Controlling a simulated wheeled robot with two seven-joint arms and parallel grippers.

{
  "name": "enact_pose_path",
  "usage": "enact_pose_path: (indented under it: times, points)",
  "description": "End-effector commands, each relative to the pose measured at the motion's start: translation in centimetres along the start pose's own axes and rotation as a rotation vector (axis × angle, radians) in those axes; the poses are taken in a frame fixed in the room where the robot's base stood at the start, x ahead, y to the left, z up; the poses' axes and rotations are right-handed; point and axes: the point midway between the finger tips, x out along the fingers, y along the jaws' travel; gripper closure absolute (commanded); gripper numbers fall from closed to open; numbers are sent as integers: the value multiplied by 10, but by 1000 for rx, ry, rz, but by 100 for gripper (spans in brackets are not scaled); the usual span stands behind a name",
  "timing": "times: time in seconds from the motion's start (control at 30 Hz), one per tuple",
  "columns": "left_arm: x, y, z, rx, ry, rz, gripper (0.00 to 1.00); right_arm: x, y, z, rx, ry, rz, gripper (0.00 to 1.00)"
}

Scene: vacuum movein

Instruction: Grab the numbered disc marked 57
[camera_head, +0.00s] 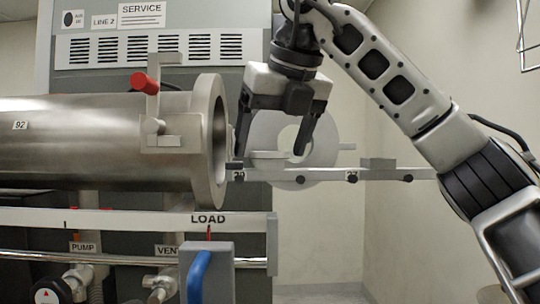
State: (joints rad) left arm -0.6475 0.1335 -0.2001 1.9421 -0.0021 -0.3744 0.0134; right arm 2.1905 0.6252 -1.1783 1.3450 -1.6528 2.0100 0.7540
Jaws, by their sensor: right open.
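My right gripper (271,156) comes down from above, open, with its two dark fingers apart over the left part of a grey rail (325,175). Another tag (352,176) farther right is too small to read surely. I cannot make out a clear 57. My left gripper is not in view.
A steel chamber tube (100,140) tagged 92 ends in an open flange (211,140) just left of the gripper. A red-tipped handle (145,83) stands on it. A large pale round plate (320,135) is behind the fingers. A grey block (378,164) sits on the rail's right part.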

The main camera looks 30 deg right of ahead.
Motion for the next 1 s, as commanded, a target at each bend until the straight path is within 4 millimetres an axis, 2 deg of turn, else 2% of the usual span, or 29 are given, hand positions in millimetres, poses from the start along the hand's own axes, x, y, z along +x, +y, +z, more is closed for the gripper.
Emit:
enact_pose_path:
  times: [0.27,0.3,0.47,0.5,0.83,1.0]
  points:
    - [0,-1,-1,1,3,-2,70,5,0,0,1,-2,1,21]
    - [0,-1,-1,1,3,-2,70,5,0,0,1,-2,1,23]
    - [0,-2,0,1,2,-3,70,5,0,0,1,-2,1,68]
    - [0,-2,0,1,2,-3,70,5,0,0,1,-2,1,72]
    - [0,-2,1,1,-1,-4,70,2,0,1,0,-3,1,72]
    - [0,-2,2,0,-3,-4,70,-7,1,8,0,-3,0,72]
